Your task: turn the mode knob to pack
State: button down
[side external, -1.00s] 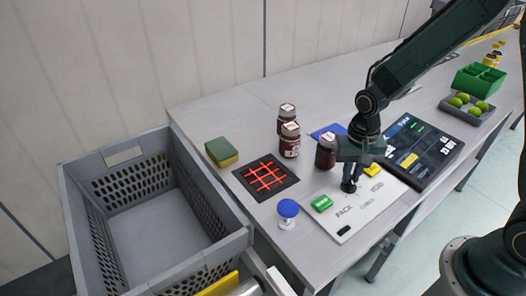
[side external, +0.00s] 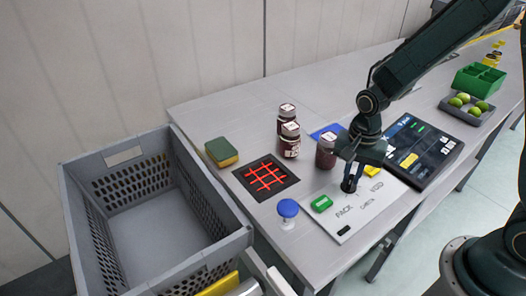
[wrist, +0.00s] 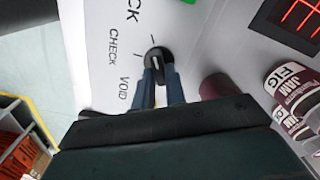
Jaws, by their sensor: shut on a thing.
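The black mode knob (wrist: 155,54) stands on a white panel (wrist: 100,22) printed with PACK, CHECK and VOID. My gripper (wrist: 159,74) is shut on the knob, with one finger on each side of it. In the side external view my gripper (side external: 351,182) points down at the panel (side external: 338,225), and its fingers hide most of the knob. In the wrist view CHECK and VOID lie left of the knob, and the end of PACK shows at the top left. I cannot tell for certain which word the knob's pointer faces.
A dark screen (side external: 422,150) lies right; a grey crate (side external: 243,240) stands left.

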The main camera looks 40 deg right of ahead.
aim_at(351, 177)
jog(key=c, duration=1.4)
grip_release()
jog(key=shift+c, duration=0.2)
jog(key=shift+r, duration=0.1)
notch_tip(351, 177, up, 14)
jog(key=s+r+n+t, duration=0.2)
jog(key=s+r+n, duration=0.2)
jog(key=s+n, duration=0.2)
jog(key=s+r+n+t, duration=0.3)
jog(key=s+n, duration=0.3)
jog(key=s, duration=0.4)
jog(key=shift+d+r+t, duration=0.3)
jog(key=shift+r, duration=0.35)
